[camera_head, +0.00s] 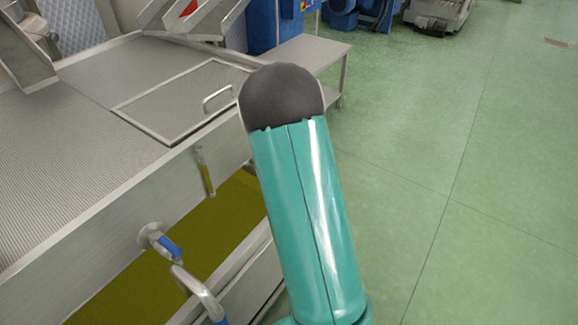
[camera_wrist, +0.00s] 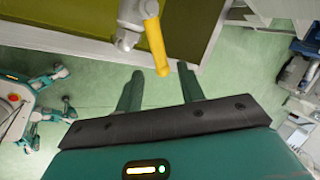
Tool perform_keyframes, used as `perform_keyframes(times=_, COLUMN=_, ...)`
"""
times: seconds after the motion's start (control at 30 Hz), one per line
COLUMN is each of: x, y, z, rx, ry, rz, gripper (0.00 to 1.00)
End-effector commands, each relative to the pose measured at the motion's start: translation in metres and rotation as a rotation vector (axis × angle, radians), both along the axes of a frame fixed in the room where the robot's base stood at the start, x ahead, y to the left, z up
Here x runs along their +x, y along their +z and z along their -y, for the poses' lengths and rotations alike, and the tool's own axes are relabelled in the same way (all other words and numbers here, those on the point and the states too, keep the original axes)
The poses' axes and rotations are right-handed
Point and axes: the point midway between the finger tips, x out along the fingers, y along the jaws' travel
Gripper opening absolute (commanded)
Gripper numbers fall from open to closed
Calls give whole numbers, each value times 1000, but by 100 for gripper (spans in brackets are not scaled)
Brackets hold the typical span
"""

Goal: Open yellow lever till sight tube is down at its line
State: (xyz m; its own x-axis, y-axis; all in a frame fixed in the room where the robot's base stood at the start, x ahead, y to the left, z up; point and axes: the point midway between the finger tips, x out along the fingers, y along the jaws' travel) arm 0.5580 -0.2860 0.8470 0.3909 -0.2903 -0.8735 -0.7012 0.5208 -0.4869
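The yellow lever (camera_wrist: 156,46) shows in the wrist view, joined to a grey metal valve (camera_wrist: 129,22) at the edge of a tank. My gripper (camera_wrist: 161,78) is open, its two fingers spread apart. The lever's free end points between the fingertips; I cannot tell whether they touch it. The sight tube (camera_head: 205,172) is on the tank's side wall in the head view, with yellow-green liquid in its lower part. Its line is too small to make out. The yellow lever and my gripper do not show in the head view.
A blue-handled valve (camera_head: 158,240) and a bent metal pipe (camera_head: 196,290) stick out by an open trough of olive-green liquid (camera_head: 230,215). A ribbed metal deck (camera_head: 70,160) with a handled hatch (camera_head: 180,95) lies above.

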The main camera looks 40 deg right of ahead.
Motion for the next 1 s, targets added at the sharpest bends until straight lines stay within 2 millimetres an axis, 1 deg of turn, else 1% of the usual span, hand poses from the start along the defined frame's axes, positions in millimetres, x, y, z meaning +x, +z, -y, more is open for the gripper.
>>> perform_keyframes(times=0.03, x=-3, y=12, z=-5, rx=-2, ry=3, rz=4, gripper=39)
perform_keyframes(times=0.2, x=-18, y=45, z=-16, rx=-1, ry=5, rz=4, gripper=39)
perform_keyframes(times=0.3, x=-25, y=61, z=-21, rx=-1, ry=3, rz=4, gripper=39)
perform_keyframes(times=0.43, x=-33, y=76, z=-26, rx=-1, ry=3, rz=3, gripper=39)
perform_keyframes(times=0.6, x=-38, y=86, z=-29, rx=-1, ry=1, rz=2, gripper=39)
perform_keyframes(times=0.87, x=-39, y=88, z=-29, rx=0, ry=0, rz=2, gripper=39)
perform_keyframes(times=0.9, x=-39, y=88, z=-29, rx=0, ry=0, rz=2, gripper=37)
perform_keyframes(times=0.97, x=-39, y=88, z=-30, rx=0, ry=3, rz=1, gripper=25)
perform_keyframes(times=1.0, x=-39, y=89, z=-31, rx=1, ry=12, rz=1, gripper=17)
